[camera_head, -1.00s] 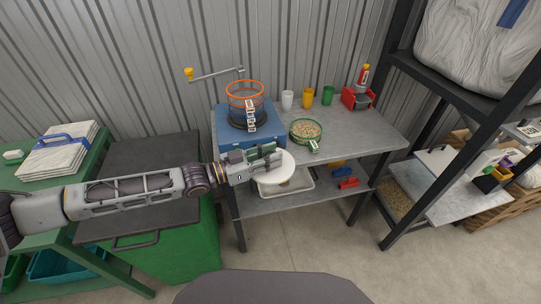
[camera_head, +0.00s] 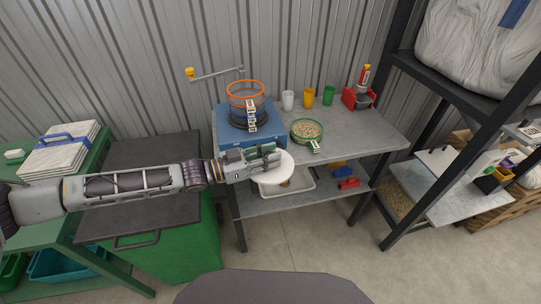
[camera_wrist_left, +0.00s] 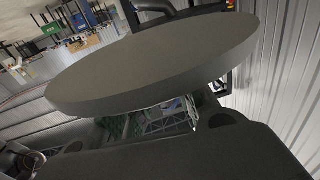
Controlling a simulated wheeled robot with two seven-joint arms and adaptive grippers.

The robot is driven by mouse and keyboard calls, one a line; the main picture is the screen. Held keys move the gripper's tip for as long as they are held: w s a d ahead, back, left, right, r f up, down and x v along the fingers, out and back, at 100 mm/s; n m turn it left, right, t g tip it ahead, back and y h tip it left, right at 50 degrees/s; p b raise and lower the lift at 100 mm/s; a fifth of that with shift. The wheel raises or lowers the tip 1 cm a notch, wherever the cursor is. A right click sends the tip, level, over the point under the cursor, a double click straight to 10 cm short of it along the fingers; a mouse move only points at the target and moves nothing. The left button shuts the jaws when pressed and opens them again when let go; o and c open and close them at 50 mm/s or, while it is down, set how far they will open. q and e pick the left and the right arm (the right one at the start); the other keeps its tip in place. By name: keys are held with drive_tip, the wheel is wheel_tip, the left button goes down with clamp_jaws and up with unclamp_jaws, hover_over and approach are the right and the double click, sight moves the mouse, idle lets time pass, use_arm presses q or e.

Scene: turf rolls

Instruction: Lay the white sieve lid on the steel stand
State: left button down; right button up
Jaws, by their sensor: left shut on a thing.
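The white sieve lid (camera_head: 276,179) is a round flat disc in the head view, at the front edge of the grey workbench. My left gripper (camera_head: 270,160) is shut on it at its far left side. In the left wrist view the lid (camera_wrist_left: 160,62) shows large and tilted, filling the upper middle. It is held in the air, apart from the bench top. On the bench stands a blue box (camera_head: 236,129) carrying a round vessel with an orange rim (camera_head: 246,85). I cannot clearly single out the steel stand. My right gripper is out of view.
A green-rimmed sieve with grains (camera_head: 306,131) lies right of the box. A crank arm with a yellow knob (camera_head: 190,74) reaches left. A white tray (camera_head: 300,187) is on the lower shelf.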

use_arm(q)
drive_tip(key=shift+s+a+m+g+h, duration=0.1)
drive_tip(key=shift+a+m+g+h, duration=0.3)
drive_tip(key=shift+g, duration=0.3)
drive_tip(key=shift+s+a+m+g+h, duration=0.2)
drive_tip(key=shift+a+m+g, duration=0.3)
drive_tip(key=shift+m+g, duration=0.45)
drive_tip(key=shift+s+a+m+g+h, duration=0.15)
drive_tip(key=shift+a+m+g, duration=0.4)
drive_tip(key=shift+g, duration=0.7)
drive_tip(key=shift+s+f, duration=0.1)
drive_tip(key=shift+s, duration=0.15)
